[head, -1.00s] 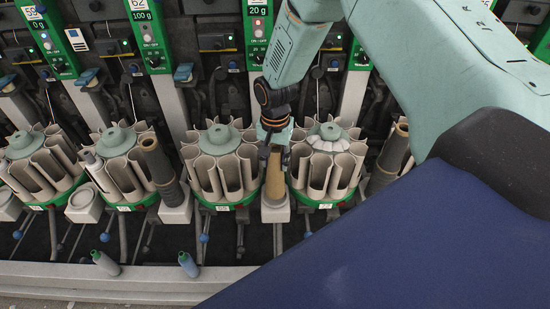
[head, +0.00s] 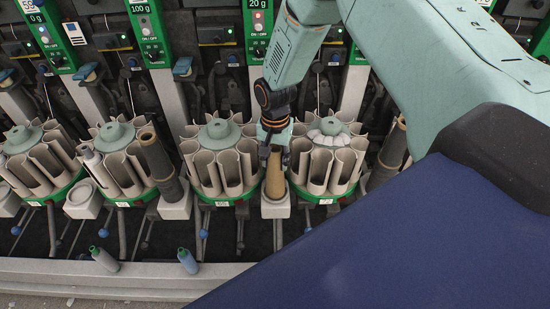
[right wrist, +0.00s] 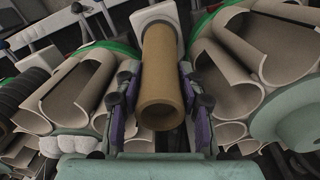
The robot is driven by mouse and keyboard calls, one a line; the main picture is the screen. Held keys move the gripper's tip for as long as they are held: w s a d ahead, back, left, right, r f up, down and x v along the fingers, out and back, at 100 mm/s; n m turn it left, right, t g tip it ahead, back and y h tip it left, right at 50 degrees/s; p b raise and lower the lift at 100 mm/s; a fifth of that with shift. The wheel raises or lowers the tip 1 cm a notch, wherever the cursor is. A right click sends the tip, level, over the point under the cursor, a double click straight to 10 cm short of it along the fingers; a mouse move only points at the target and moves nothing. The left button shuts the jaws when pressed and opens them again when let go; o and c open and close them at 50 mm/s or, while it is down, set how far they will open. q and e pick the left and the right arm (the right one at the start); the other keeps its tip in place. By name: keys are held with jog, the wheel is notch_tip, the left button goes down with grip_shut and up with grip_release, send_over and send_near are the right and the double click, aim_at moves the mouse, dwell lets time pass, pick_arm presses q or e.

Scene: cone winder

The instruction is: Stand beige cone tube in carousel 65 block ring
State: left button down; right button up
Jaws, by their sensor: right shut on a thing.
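The beige cone tube (head: 275,183) is upright between two carousels in the head view, its lower end at the pale block (head: 275,210). Whether it is fully seated there I cannot tell. My right gripper (head: 274,148) is shut on the tube near its upper end. In the right wrist view the tube (right wrist: 163,75) shows its open mouth toward me, with the fingers of my right gripper (right wrist: 162,105) on both sides. Its far end meets the pale block (right wrist: 157,14). The block's ring is hidden by the tube. My left gripper is not in view.
Carousels with beige pockets stand close by, left (head: 218,133) and right (head: 327,140) of the tube. A dark tube (head: 157,160) stands on another block.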

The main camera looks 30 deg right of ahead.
jog(key=shift+f, duration=0.5)
jog(key=o, duration=1.1)
notch_tip(320, 180, up, 12)
jog(key=shift+r, duration=0.1)
dwell(0.4)
